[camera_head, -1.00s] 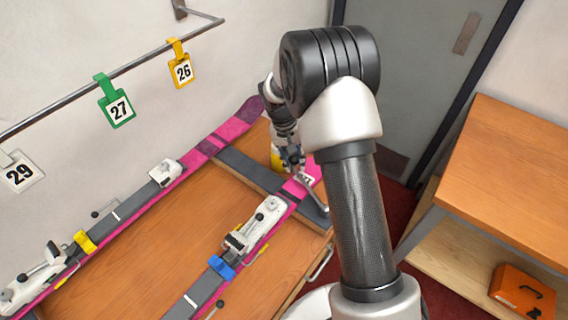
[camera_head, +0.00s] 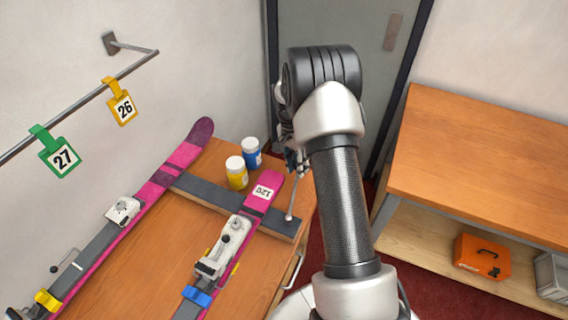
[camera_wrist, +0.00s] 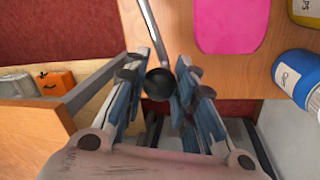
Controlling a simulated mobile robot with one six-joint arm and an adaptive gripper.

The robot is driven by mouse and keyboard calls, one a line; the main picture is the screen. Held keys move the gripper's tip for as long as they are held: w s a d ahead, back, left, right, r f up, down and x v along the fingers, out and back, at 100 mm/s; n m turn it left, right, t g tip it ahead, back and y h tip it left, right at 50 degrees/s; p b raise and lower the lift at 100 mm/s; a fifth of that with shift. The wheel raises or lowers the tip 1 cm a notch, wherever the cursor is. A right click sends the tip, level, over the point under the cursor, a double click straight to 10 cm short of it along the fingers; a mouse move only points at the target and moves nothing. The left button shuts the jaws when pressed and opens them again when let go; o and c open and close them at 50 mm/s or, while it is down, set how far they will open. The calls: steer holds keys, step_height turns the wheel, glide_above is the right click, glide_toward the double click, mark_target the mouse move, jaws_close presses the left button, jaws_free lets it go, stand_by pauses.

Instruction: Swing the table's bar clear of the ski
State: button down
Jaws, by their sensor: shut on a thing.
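The table's bar (camera_head: 295,196) is a thin metal rod on a pivot near the end of the dark cross beam (camera_head: 240,208). It runs alongside the pink ski (camera_head: 268,182) marked 120, with a gap between them. In the wrist view the bar (camera_wrist: 152,30) ends in a black knob (camera_wrist: 160,84) between my fingers, left of the pink ski tip (camera_wrist: 230,25). My gripper (camera_wrist: 168,78) is shut on the bar at its knob end.
A yellow jar (camera_head: 236,175) and a blue jar (camera_head: 251,155) stand behind the ski tip. A second pink ski (camera_head: 180,160) lies along the wall, under a rail with number tags. A wooden shelf unit (camera_head: 480,150) with an orange box (camera_head: 482,257) stands at right.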

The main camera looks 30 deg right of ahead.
steer(key=shift+s+d+r+m+y, duration=0.1)
steer(key=shift+s+d+m+y, duration=0.2)
steer(key=shift+s+d+m, duration=1.25)
steer(key=c, duration=1.3)
jaws_free()
steer(key=shift+s, duration=0.1)
steer(key=r, duration=0.4)
steer(key=w+r, duration=0.1)
steer(key=r, duration=0.2)
steer(key=w+r, duration=0.1)
steer(key=r, duration=0.3)
steer(key=shift+w+r, duration=0.15)
steer(key=shift+r, duration=0.2)
steer(key=shift+a+r, duration=0.1)
